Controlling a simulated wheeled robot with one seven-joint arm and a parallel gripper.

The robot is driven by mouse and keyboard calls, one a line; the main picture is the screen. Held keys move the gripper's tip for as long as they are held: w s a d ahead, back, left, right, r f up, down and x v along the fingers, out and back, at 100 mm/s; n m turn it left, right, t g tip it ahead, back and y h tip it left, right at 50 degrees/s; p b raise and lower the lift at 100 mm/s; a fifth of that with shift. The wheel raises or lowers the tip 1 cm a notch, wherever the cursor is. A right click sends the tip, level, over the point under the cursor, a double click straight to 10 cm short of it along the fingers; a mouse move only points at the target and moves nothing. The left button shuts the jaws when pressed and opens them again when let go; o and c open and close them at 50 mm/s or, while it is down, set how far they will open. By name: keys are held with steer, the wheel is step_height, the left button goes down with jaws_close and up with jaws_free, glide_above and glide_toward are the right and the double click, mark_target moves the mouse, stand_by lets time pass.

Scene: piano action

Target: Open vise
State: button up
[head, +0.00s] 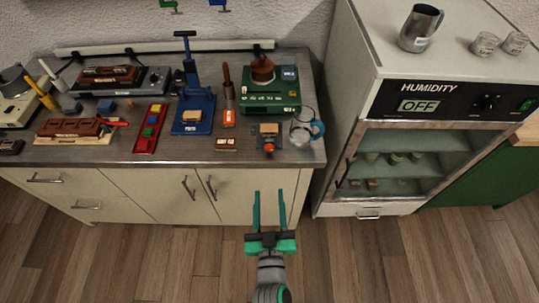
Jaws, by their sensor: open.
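I cannot tell for sure which thing is the vise. A small grey fixture with a wooden block and an orange-red knob (269,147) stands near the front right of the steel bench top and may be it. A blue press-like device (193,108) with an upright column and a top handle stands further left and back. My gripper (269,194) is open and empty, with two green fingers pointing toward the bench. In the picture it is below the bench top, in front of the cabinet doors, apart from both devices.
A glass jug with a blue handle (306,127) stands right of the small fixture. A green machine (270,95) is behind it. A red tray of coloured blocks (150,128) lies left. The humidity cabinet (430,130) stands right. The wooden floor (160,255) is clear.

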mark_target(269, 151)
steer(key=w, duration=0.4)
steer(key=w+r, duration=0.1)
steer(key=w, duration=0.9)
steer(key=shift+w+r, duration=0.1)
steer(key=shift+r, duration=0.3)
steer(key=c, duration=1.1)
